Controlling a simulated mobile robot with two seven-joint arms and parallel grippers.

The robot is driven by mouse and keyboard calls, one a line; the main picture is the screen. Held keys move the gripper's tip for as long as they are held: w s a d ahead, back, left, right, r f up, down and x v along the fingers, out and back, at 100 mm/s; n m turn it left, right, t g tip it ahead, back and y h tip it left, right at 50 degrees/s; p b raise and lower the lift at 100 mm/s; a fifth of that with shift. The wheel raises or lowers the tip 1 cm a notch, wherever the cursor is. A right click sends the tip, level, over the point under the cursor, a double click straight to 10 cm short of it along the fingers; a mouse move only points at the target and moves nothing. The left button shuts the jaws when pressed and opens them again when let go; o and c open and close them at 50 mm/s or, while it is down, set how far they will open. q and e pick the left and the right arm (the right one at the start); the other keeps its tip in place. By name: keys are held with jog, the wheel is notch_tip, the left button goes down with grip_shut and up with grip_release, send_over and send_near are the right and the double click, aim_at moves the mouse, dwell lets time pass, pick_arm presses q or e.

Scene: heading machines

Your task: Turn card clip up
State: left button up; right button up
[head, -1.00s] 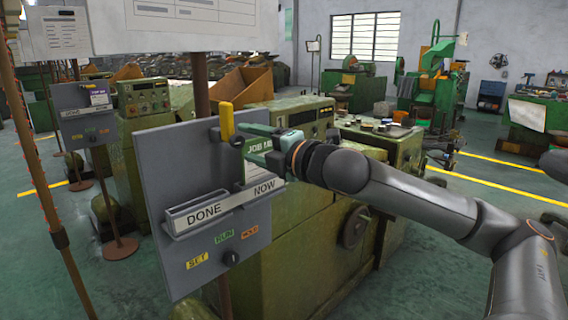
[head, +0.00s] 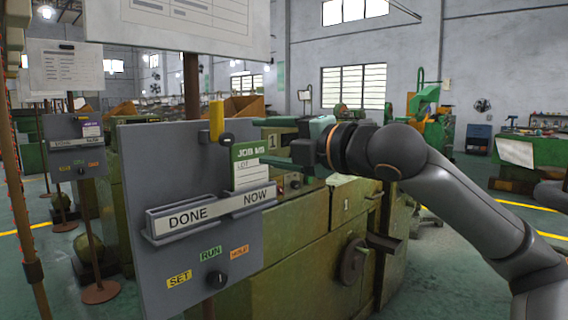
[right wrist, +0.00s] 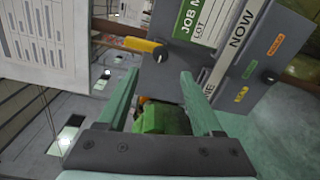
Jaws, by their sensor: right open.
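The card clip is a yellow lever (head: 216,121) on a dark pivot (head: 226,139) at the top of a grey board (head: 150,260). It stands upright. It also shows in the right wrist view (right wrist: 138,44), where the board is turned sideways. A green and white job card (head: 248,171) stands just below and right of the pivot, its lower edge behind the label strip. My right gripper (head: 264,141) is open and empty, to the right of the clip and apart from it. In the right wrist view its fingers (right wrist: 160,74) hold nothing. My left gripper is out of view.
The board has a tray with DONE and NOW labels (head: 210,211) and a black knob (head: 217,279) below SET, RUN and HOLD tags. A large white sheet (head: 185,25) hangs above the board. A green machine (head: 315,240) stands behind it.

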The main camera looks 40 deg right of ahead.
jog(key=s+b, duration=0.1)
jog(key=s, duration=0.2)
jog(key=shift+s, duration=0.1)
dwell(0.5)
